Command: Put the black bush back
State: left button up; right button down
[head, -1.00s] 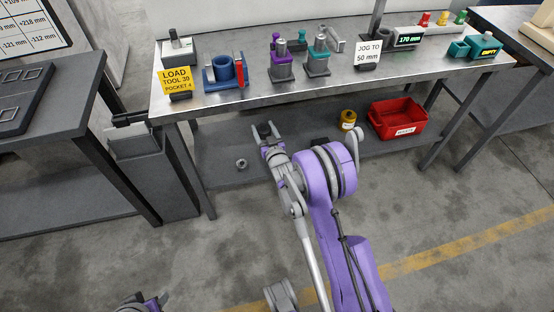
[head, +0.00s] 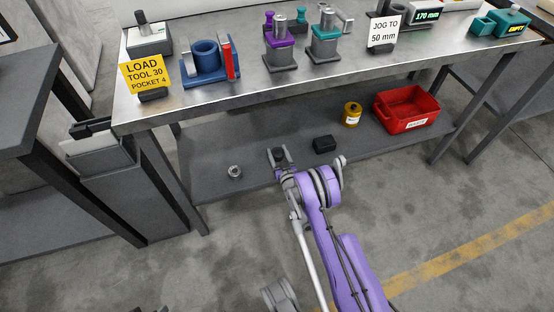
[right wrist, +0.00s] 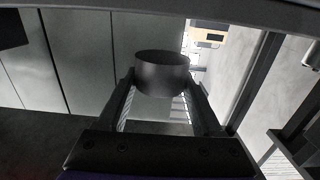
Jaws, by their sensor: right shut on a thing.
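My right gripper (head: 279,157) is in front of the workbench, over the lower shelf in the head view. It is shut on a dark, round, short cylinder, the black bush (head: 280,152). In the right wrist view the bush (right wrist: 162,74) sits between the two fingertips, its round end face showing. My left gripper does not show in the head view.
The lower shelf (head: 215,189) holds a small metal ring (head: 235,171), a black block (head: 323,144), a yellow can (head: 351,114) and a red bin (head: 408,118). The bench top (head: 185,98) above carries a blue fixture (head: 206,62), purple and teal tool holders, and signs.

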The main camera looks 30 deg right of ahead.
aim_at(277, 158)
jog(key=shift+f+b, duration=0.55)
jog(key=shift+f, duration=1.45)
jog(key=shift+c, duration=0.2)
grip_release()
jog(key=shift+f, duration=0.15)
jog(key=shift+r, duration=0.2)
